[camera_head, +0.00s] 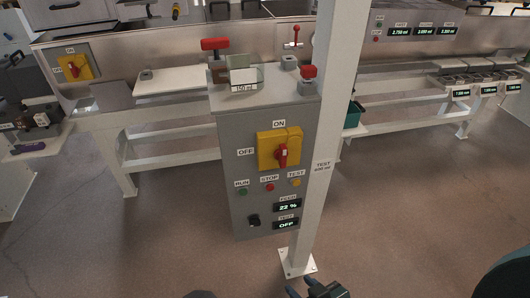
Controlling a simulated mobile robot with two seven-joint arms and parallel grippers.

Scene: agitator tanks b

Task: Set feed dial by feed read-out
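The grey control cabinet (232,150) stands in the middle of the head view. Its black feed dial (254,220) sits low on the front, left of the read-outs. The feed read-out (287,206) shows 22 %. Below it the test read-out (286,224) shows OFF. My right gripper (301,286) shows at the bottom edge, below the cabinet and near the post's foot, partly cut off. Its two blue-tipped fingers look apart with nothing between them. It is clear of the dial. My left gripper is not in view.
A white post (322,130) with a floor plate stands just right of the cabinet. The cabinet front has a yellow and red main switch (281,152) and run, stop and test buttons. White-framed benches (170,125) run behind. The floor in front is clear.

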